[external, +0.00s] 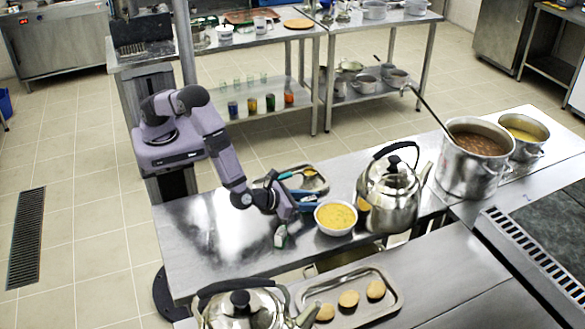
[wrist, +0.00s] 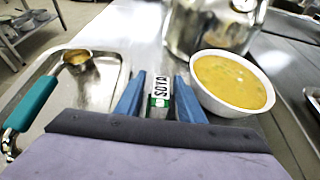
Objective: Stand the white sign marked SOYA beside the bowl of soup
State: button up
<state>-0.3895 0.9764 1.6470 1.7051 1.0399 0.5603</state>
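The white SOYA sign (wrist: 160,90), with a green patch at its near end, shows between my fingertips in the wrist view, its lettering running sideways. In the external view the sign (external: 281,238) is small, at the lower end of my gripper (external: 284,222), close to the steel table. My gripper's blue fingers (wrist: 160,92) appear closed on the sign's two sides. The white bowl of yellow soup (external: 336,217) stands just right of the sign; it also shows right of my fingers in the wrist view (wrist: 232,83). Whether the sign touches the table is unclear.
A large steel kettle (external: 395,190) stands right behind the bowl. A tray (external: 304,180) with a small cup and a teal-handled tool lies behind my gripper. A second kettle (external: 240,305) and a tray of round items (external: 386,304) are in front. The left tabletop (external: 190,235) is clear.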

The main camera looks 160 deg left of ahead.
jog(key=shift+r, duration=0.15)
jog(key=b+v, duration=0.2)
jog(key=v, duration=1)
